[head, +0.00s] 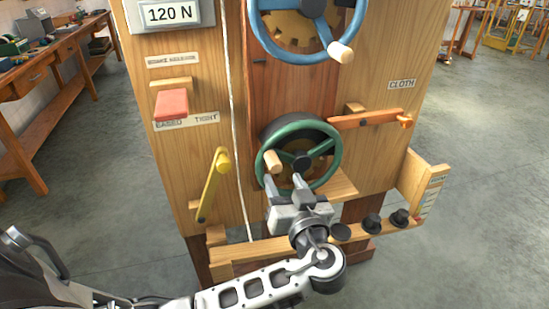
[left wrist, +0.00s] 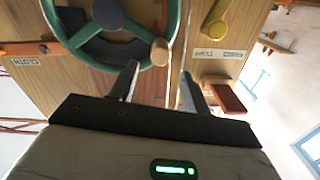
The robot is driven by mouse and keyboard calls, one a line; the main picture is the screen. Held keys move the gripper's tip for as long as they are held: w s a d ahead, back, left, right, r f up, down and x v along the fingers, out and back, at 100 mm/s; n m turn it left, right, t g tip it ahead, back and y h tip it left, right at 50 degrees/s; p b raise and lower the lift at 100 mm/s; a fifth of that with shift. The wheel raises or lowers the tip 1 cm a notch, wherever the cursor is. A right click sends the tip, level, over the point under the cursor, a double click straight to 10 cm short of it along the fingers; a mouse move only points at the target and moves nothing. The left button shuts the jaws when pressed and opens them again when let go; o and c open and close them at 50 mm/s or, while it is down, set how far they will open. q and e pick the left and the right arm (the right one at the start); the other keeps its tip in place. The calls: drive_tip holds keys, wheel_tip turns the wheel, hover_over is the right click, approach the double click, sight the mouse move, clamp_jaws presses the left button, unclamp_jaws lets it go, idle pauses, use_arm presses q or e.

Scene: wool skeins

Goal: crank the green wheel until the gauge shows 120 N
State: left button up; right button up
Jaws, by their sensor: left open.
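The gauge (head: 170,14) at the top left of the wooden frame reads "120 N". The green wheel (head: 338,152) sits low on the frame's front, with a pale wooden knob (head: 272,162) at the left of its rim. My left gripper (head: 283,181) is in front of the wheel's lower left, just below the knob, with its fingers apart. In the left wrist view the wheel (left wrist: 78,46) and knob (left wrist: 160,52) show too. The knob lies just beyond the gap between the open fingertips (left wrist: 160,80), and nothing is held. My right gripper is out of view.
A blue wheel (head: 262,38) is above. A red lever (head: 172,104) stands over a label "EASED TIGHT", and a yellow lever (head: 211,185) is below it. An orange lever (head: 365,118) is at right. Black knobs (head: 372,223) line the lower ledge. A workbench (head: 55,50) stands at left.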

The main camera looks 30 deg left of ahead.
sight(277, 167)
use_arm(q)
drive_tip(key=p+x, duration=0.1)
drive_tip(key=x, duration=0.5)
drive_tip(key=shift+w+a, duration=0.15)
drive_tip(key=shift+a, duration=0.05)
drive_tip(key=shift+w+a, duration=0.45)
drive_tip(key=shift+a, duration=0.05)
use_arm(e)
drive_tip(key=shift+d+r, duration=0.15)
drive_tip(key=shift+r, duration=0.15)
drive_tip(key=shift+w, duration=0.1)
